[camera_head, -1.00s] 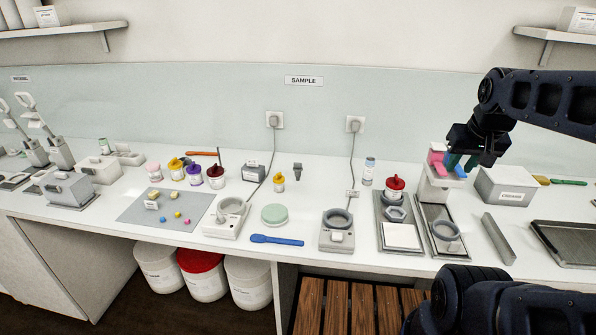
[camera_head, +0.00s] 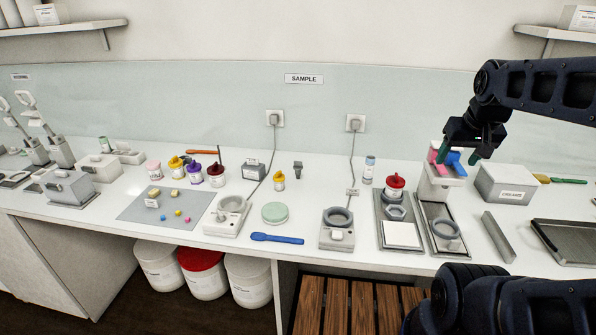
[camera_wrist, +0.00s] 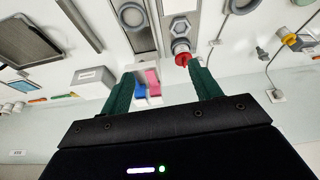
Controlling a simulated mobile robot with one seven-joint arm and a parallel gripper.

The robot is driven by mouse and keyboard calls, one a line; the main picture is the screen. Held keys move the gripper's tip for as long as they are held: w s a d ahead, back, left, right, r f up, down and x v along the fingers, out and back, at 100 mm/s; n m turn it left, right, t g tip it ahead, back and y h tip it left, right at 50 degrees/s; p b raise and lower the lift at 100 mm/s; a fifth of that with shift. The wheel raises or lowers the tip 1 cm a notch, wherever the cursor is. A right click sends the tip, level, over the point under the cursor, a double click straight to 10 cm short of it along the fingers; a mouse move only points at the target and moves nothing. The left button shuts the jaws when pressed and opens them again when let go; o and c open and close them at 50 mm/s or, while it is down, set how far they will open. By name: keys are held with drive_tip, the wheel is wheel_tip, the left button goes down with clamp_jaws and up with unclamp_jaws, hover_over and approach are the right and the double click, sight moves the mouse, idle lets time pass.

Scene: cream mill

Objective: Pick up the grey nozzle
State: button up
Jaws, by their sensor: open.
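A blue spatula (camera_head: 277,239), a green disc (camera_head: 274,213) and devices with grey rings (camera_head: 337,218) lie in front of the nozzle. Cables hang from wall sockets behind.

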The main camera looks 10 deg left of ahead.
drive_tip(key=w+a+r+n+g, duration=0.1)
drive_tip(key=w+a+n, duration=0.15)
drive_tip(key=w, duration=0.35)
drive_tip(key=w+a+r+n, duration=0.1)
drive_tip(key=w+a+n, duration=0.1)
drive_tip(key=w+a, duration=0.3)
drive_tip(key=n+g, duration=0.3)
drive_tip(key=n, duration=0.9)
hover_over(298, 166)
drive_tip(key=f, duration=2)
drive_tip(key=shift+w+d, duration=0.15)
drive_tip(key=shift+d, duration=0.15)
drive_tip(key=shift+a+f, duration=0.3)
drive_tip(key=shift+f, duration=0.15)
drive_tip(key=shift+w+f, duration=0.1)
drive_tip(key=shift+f, duration=5.1)
drive_tip(key=c, duration=1.1)
